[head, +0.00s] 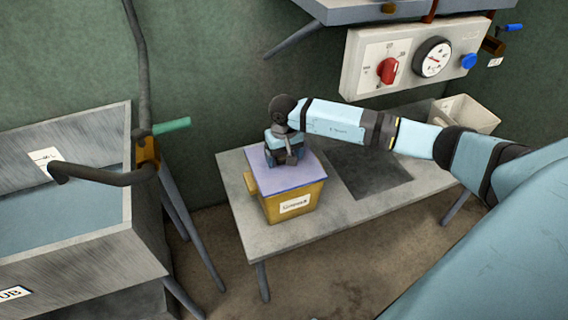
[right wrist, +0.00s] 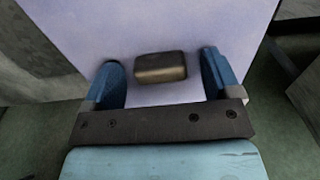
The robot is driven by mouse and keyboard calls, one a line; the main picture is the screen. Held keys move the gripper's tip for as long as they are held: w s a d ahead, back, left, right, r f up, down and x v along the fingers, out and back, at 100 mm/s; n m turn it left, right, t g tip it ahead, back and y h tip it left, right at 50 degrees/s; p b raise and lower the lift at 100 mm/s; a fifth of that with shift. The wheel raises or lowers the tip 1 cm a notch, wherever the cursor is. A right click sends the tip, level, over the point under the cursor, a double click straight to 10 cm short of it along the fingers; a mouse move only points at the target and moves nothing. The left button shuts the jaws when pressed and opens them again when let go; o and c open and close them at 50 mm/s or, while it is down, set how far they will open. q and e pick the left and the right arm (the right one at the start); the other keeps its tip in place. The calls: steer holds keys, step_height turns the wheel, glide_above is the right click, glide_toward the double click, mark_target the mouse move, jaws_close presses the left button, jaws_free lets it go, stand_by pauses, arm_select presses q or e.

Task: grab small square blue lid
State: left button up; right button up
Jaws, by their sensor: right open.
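The square blue-violet lid (head: 262,175) lies flat on top of a yellow box (head: 297,205) with a white label, on a low grey table. In the right wrist view the lid (right wrist: 150,30) fills the upper middle, with a dark brownish handle (right wrist: 160,67) on it. My right gripper (head: 287,155) is over the lid. In the right wrist view its two blue fingers (right wrist: 163,76) are open, one on each side of the handle, with gaps between them and it. In the head view the gripper hides the handle. My left gripper is not in view.
The table (head: 345,215) has a dark square plate (head: 367,172) right of the box. A pale bin (head: 465,113) stands behind. A metal tub (head: 65,190) with a pipe is at left. A control panel (head: 410,57) with a red knob and gauge hangs above.

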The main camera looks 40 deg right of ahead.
steer(key=shift+r, duration=0.1)
steer(key=c, duration=1.1)
